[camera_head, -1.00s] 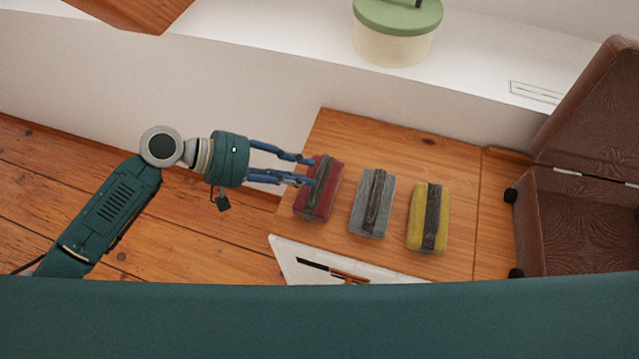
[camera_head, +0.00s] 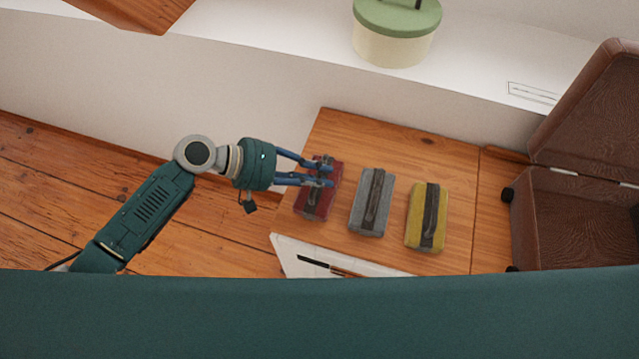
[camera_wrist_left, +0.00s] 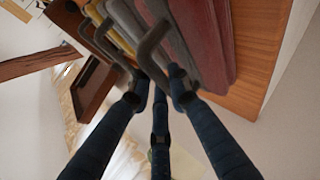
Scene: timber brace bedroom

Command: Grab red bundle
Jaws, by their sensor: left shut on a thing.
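The red bundle (camera_head: 313,204), with a dark strap across its middle, lies at the left end of a row of three on the wooden table (camera_head: 385,144). My left gripper (camera_head: 324,173) is over the bundle's upper half, its blue fingers shut on it. In the left wrist view the fingers (camera_wrist_left: 163,80) reach to the strap's dark loop, and the red bundle (camera_wrist_left: 205,30) is beside them. Whether the bundle is lifted off the table cannot be told. My right gripper is not in view.
A grey bundle (camera_head: 362,215) and a yellow bundle (camera_head: 416,214) lie to the right. An open brown case (camera_head: 575,225) stands at the far right. A white sheet with a brush (camera_head: 300,261) lies at the near edge. A green-lidded round box (camera_head: 393,45) stands on the white ledge.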

